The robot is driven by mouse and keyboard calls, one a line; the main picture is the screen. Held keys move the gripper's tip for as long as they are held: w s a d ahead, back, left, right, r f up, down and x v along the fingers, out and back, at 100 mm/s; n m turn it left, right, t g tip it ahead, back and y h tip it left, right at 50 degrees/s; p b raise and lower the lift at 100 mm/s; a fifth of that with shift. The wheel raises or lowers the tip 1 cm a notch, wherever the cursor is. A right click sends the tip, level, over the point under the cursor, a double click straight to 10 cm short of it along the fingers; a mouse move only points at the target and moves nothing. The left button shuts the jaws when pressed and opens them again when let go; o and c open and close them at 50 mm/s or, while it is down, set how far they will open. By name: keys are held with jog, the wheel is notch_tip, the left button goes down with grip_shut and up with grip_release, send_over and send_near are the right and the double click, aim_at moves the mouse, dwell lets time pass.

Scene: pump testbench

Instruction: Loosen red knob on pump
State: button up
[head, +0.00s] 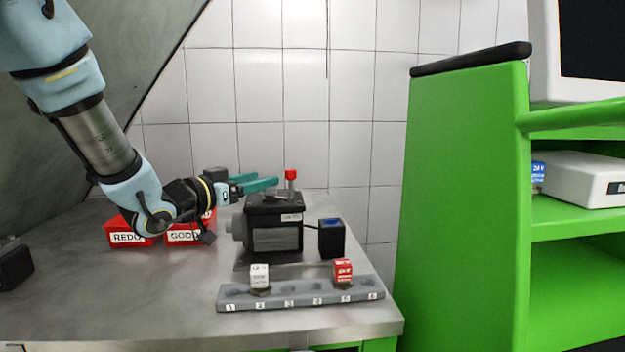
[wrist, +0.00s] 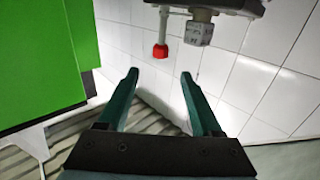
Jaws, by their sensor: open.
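The pump (head: 274,228) is a dark block standing on the metal table. Its red knob (head: 291,175) sits on top of an upright stem at the pump's right side. In the wrist view the red knob (wrist: 160,51) shows beyond the fingertips, roughly between their lines, with a grey fitting to its right. My gripper (head: 276,184) has teal fingers and reaches in from the left, just left of the knob at about its height. The fingers (wrist: 160,75) are open and empty, and they do not touch the knob in the wrist view.
A grey numbered rack (head: 300,296) with a white block (head: 260,275) and a red block (head: 342,271) lies in front of the pump. A black box with a blue top (head: 331,239) stands right of it. Red bins (head: 130,234) stand at left. A green shelf (head: 465,200) rises at right.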

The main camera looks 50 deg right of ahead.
aim_at(289, 171)
jog(key=d+p, duration=0.1)
jog(key=d, duration=0.2)
jog(key=d+p, duration=0.1)
jog(key=d, duration=0.2)
jog(key=d+p, duration=0.1)
jog(key=d, duration=0.2)
jog(key=shift+w+d+r, duration=0.1)
jog(key=shift+w, duration=0.3)
jog(key=shift+w+d, duration=0.15)
jog(key=shift+d, duration=0.55)
jog(key=shift+c, duration=0.2)
grip_shut()
